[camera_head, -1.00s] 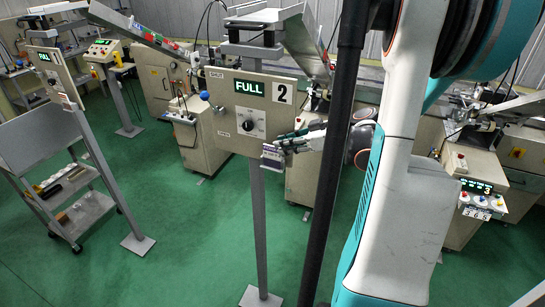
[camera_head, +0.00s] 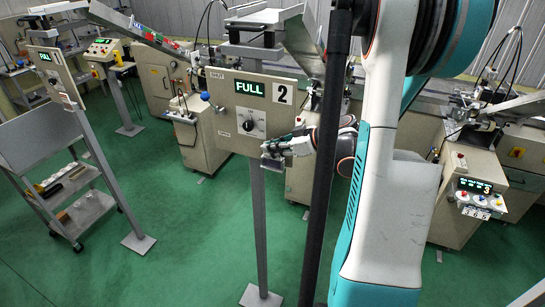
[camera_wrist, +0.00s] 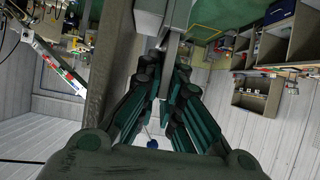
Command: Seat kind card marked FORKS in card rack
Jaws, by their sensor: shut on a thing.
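My gripper (camera_head: 282,149) is at the lower right edge of the panel marked 2. In the wrist view its dark green fingers (camera_wrist: 171,62) are closed in on a narrow grey piece, which I take to be the kind card (camera_wrist: 164,82); its marking cannot be read. A small pale holder, apparently the card rack (camera_head: 271,161), sits under the panel's lower right edge, right at the fingertips. My gripper partly hides it. I cannot tell whether the card is inside the rack or only beside it.
The cream panel (camera_head: 229,127) with a FULL display and black knob stands on a grey post (camera_head: 260,225). A grey cart (camera_head: 88,208) and another panel (camera_head: 53,72) stand at the left. Machines line the back. The green floor is clear in front.

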